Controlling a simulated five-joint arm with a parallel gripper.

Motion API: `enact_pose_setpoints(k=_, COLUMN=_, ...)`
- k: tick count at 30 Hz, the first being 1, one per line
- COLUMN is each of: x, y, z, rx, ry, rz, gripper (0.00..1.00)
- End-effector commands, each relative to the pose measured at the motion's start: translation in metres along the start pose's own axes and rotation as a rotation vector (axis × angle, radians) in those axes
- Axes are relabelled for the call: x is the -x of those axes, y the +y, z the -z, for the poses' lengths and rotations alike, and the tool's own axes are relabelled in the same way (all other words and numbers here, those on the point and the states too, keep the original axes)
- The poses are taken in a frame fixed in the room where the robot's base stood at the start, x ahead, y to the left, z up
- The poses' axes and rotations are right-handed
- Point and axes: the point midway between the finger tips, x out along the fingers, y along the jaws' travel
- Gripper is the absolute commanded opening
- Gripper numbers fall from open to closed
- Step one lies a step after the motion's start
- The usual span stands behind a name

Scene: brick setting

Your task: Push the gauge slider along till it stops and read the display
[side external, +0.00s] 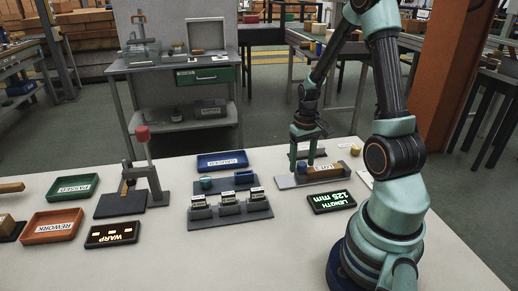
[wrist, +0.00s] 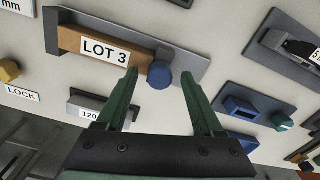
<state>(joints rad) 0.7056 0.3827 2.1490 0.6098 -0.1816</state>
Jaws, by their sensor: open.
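The length gauge (wrist: 190,42) is a grey plate with a tan brick labelled LOT 3 (wrist: 82,42) lying along it. The slider with its round blue knob (wrist: 160,75) stands at the brick's right end in the wrist view; I cannot tell whether it touches the brick. My gripper (wrist: 160,84) is open, its green fingers on either side of the knob. In the side view my gripper (side external: 303,163) is low over the gauge (side external: 318,179) and partly hides the slider. The display (side external: 331,201) is lit green and reads LENGTH 125 mm.
A yellow knob (wrist: 9,70) with a LOCK label and a grey block marked 120 (wrist: 95,106) are near the gauge. Several gauge blocks stand on a rack (side external: 229,218). A WARP display (side external: 112,234), a gauge stand and labelled trays are at the left.

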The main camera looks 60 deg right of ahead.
Motion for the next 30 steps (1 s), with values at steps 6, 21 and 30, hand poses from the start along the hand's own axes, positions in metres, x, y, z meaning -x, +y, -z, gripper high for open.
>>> enact_pose_setpoints(k=6, x=0.010, y=0.000, z=0.001, rx=0.000, ry=0.004, rz=-0.001, gripper=0.69)
enact_pose_setpoints(k=21, x=0.102, y=0.000, z=0.001, rx=0.000, ry=0.005, rz=-0.001, gripper=0.69)
enact_pose_setpoints(k=30, x=0.121, y=0.000, z=0.000, rx=0.000, ry=0.000, rz=0.000, gripper=0.69)
